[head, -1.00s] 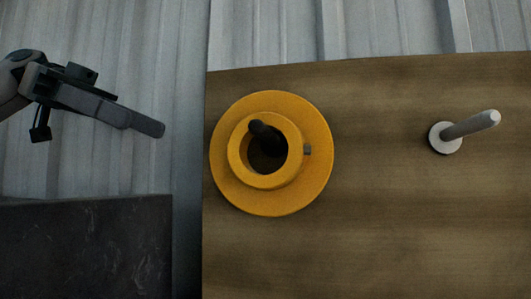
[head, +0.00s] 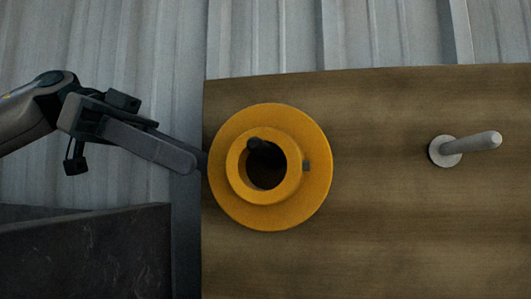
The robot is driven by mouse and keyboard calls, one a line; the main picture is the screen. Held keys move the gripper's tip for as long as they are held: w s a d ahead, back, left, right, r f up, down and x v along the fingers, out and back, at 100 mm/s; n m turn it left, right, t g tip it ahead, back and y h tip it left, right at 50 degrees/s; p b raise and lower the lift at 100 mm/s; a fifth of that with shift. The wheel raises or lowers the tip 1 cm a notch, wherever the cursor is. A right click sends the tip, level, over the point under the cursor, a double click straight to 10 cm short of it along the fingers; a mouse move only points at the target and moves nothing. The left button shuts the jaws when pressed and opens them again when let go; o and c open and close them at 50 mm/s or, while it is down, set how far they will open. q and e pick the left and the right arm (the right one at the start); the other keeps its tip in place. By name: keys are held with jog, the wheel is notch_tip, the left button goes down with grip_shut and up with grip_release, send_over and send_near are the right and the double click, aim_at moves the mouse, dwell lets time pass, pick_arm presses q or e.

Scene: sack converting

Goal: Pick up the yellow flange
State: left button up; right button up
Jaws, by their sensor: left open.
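The yellow flange (head: 297,210) is a wide round disc with a raised hub and a dark centre hole. It lies at the left part of the wooden board in the head view. A dark peg end (head: 258,146) shows inside its hole, and a small dark block sits on the hub's right side. My left gripper (head: 200,162) comes in from the left, with its fingertips at the flange's left rim. It is open and holds nothing that I can see. I cannot tell whether it touches the rim. My right gripper is not in view.
The wooden board (head: 400,230) fills the right side. A grey peg on a round base (head: 470,145) stands on it at the right, with bare wood between. A dark box-like surface (head: 85,250) is at lower left. A corrugated metal wall (head: 280,35) is behind.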

aim_at(242, 182)
pick_arm(q)
jog(key=shift+x, duration=1.3)
jog(key=shift+p, duration=0.4)
jog(key=shift+s+d+f+p, duration=0.1)
jog(key=shift+s+d+p, duration=0.05)
jog(key=shift+d+p, duration=0.35)
jog(key=shift+s+d+p, duration=0.2)
jog(key=shift+d+p, duration=0.2)
jog(key=shift+p, duration=0.05)
jog(key=shift+p+x, duration=0.65)
jog(key=shift+x, duration=0.35)
jog(key=shift+s+d+f, duration=0.1)
jog(key=shift+d+f, duration=0.35)
jog(key=shift+d, duration=0.1)
jog(key=shift+a, duration=0.1)
jog(key=shift+c, duration=0.6)
grip_shut()
